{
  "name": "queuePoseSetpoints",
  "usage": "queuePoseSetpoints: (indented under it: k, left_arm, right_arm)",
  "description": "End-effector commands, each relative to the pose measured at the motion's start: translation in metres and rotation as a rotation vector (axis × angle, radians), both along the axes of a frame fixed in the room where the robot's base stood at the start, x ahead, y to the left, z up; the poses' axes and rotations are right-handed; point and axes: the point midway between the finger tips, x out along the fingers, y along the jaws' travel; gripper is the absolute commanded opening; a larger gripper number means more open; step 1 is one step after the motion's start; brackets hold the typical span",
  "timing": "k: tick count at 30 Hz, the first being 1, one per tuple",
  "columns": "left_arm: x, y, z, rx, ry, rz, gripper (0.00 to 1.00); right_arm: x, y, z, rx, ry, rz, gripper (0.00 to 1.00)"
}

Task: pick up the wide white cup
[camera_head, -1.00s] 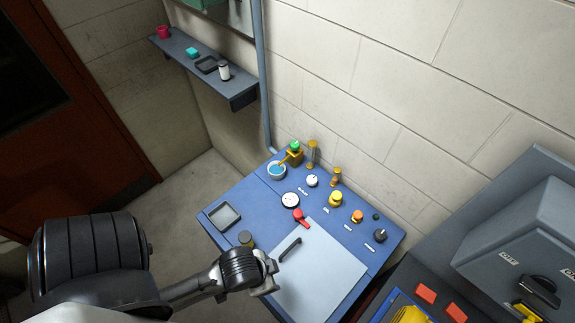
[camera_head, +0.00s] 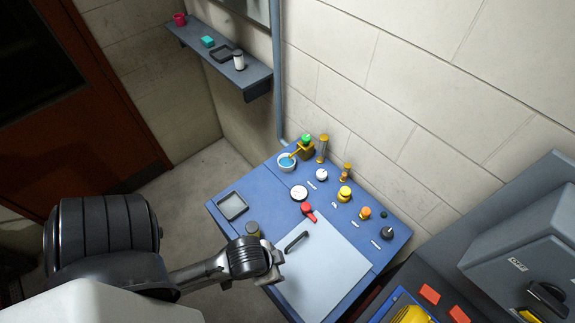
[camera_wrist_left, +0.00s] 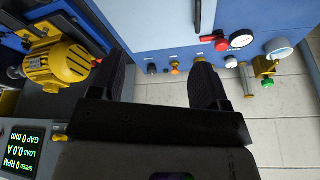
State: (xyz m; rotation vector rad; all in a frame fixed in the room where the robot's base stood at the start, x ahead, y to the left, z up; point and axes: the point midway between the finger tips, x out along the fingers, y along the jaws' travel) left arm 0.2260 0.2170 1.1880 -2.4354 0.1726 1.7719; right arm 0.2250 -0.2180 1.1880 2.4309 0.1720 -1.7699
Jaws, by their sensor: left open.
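The wide white cup (camera_head: 287,163) with blue inside stands at the far left corner of the blue console top, beside a yellow spout-like fitting with a green knob. It also shows at the right of the left wrist view (camera_wrist_left: 280,51). My left gripper (camera_head: 272,267) is over the near left part of the console, by the pale panel, well short of the cup. In the left wrist view its two dark fingers (camera_wrist_left: 163,75) are apart with nothing between them. My right gripper is in neither view.
The console (camera_head: 266,186) carries a gauge (camera_head: 299,193), a red lever (camera_head: 308,210), several knobs, and a black handle (camera_head: 297,242). A wall shelf (camera_head: 215,62) is at upper left. A grey machine stands at right; a yellow motor (camera_wrist_left: 57,64) shows in the wrist view.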

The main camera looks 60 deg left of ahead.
Motion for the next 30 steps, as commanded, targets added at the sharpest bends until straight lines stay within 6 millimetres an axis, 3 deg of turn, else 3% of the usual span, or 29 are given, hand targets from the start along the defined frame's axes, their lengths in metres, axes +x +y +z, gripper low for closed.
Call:
queuePoseSetpoints:
  k: [4, 14, 21, 23, 26, 30]
  left_arm:
    - [0.000, 0.000, 0.000, 0.000, 0.000, 0.000, 0.70]
    - [0.000, 0.000, 0.000, 0.000, 0.000, 0.000, 1.00]
    - [0.004, 0.000, -0.001, 0.001, -0.008, -0.001, 1.00]
    - [0.012, 0.000, -0.001, 0.000, -0.029, 0.000, 1.00]
    - [0.041, 0.001, 0.000, 0.003, -0.102, -0.002, 1.00]
    - [0.104, 0.011, 0.016, 0.042, -0.274, -0.022, 1.00]
  right_arm:
    - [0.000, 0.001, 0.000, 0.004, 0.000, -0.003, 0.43]
    - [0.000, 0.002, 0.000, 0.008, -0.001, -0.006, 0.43]
    - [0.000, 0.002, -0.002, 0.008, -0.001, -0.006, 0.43]
    - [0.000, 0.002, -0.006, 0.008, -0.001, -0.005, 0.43]
    - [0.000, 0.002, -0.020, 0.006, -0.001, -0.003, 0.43]
    - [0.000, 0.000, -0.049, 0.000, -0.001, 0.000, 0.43]
